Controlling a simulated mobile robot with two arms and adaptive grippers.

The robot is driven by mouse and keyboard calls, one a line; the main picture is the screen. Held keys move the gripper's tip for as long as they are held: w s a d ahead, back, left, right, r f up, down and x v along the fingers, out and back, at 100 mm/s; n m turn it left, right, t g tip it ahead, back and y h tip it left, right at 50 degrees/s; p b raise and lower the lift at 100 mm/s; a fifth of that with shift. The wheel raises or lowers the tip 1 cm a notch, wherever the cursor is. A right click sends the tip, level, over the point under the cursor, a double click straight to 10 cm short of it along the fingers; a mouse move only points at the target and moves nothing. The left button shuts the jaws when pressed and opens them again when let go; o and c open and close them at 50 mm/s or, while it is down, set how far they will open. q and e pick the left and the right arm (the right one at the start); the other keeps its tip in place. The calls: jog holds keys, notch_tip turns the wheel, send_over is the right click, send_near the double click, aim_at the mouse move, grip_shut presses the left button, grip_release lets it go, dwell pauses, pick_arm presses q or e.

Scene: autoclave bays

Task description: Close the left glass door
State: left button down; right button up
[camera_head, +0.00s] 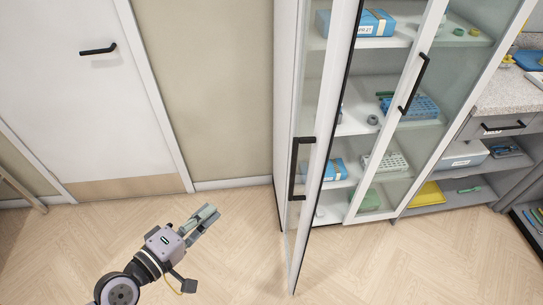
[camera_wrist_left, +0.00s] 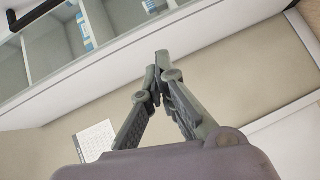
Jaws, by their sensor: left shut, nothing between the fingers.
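The left glass door (camera_head: 320,140) of the white cabinet stands open, swung out into the room and seen almost edge-on. Its black bar handle (camera_head: 300,168) is on the side facing left. My left gripper (camera_head: 207,217) is low at the left of the door, apart from it and from the handle, over the floor. Its fingers are shut and empty; they meet in the wrist view (camera_wrist_left: 155,78). A black handle (camera_wrist_left: 35,15) and cabinet shelves show at the top left of that view. My right gripper is not in view.
The right glass door with its black handle (camera_head: 414,84) looks shut. Shelves behind hold blue boxes (camera_head: 357,22) and racks (camera_head: 408,106). A grey counter (camera_head: 508,92) stands at the right. A white room door (camera_head: 75,100) is at the left. The wooden floor (camera_head: 235,245) between is clear.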

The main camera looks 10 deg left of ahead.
pick_arm(q)
jog(key=s+d+r+h, duration=0.1)
jog(key=d+r, duration=0.1)
jog(key=r, duration=0.4)
jog(key=s+d+r+h, duration=0.2)
jog(key=r, duration=0.4)
jog(key=s+d+p+x, duration=0.1)
jog(key=p+x, duration=0.4)
jog(key=x, duration=0.8)
jog(key=shift+s+d+n+t+p, duration=0.15)
jog(key=shift+d+n+t+p, duration=0.15)
jog(key=shift+d+t+p, duration=0.15)
jog(key=shift+d, duration=0.1)
